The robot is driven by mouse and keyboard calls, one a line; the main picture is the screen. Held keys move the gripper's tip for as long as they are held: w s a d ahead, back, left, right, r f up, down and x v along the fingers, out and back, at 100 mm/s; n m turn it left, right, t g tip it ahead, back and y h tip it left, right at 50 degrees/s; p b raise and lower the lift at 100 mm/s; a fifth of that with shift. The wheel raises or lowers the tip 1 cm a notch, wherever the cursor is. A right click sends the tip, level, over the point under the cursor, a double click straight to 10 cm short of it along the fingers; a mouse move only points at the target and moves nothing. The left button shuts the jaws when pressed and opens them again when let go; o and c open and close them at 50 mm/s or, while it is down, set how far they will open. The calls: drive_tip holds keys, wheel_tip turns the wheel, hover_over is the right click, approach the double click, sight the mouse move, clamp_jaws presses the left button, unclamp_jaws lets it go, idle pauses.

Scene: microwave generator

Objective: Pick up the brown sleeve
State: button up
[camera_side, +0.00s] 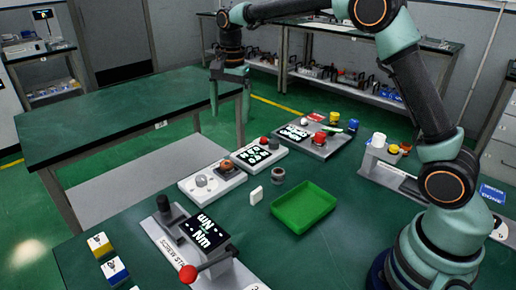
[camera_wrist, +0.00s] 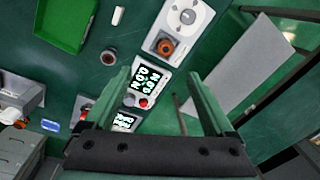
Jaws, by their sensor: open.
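The brown sleeve (camera_side: 227,165) is a small copper-brown ring seated at the end of a white device (camera_side: 207,184) on the green table. In the wrist view the brown sleeve (camera_wrist: 166,47) lies beyond my fingertips, toward the top of the picture. My gripper (camera_side: 229,112) is open and empty, raised in the air behind the devices in the side view, with its fingers pointing down. In the wrist view my gripper (camera_wrist: 160,80) shows two green fingers spread wide, with a white panel with a lit display (camera_wrist: 145,82) between them.
A grey ring (camera_side: 278,174), a white block (camera_side: 256,195) and a green tray (camera_side: 304,207) stand right of the brown sleeve. A screw station (camera_side: 190,240) with a red-knobbed lever is in front. A panel with several coloured parts (camera_side: 317,135) stands behind.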

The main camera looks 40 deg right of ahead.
drive_tip(key=w+f+m+g, duration=0.1)
drive_tip(key=w+f+m, duration=0.2)
drive_tip(key=f, duration=0.2)
hover_over(226, 164)
wheel_tip(226, 164, down, 7)
drive_tip(key=shift+a+f, duration=0.15)
drive_tip(key=shift+d+f, duration=0.2)
drive_tip(key=shift+f, duration=2.45)
clamp_jaws()
drive_tip(key=shift+r, duration=0.1)
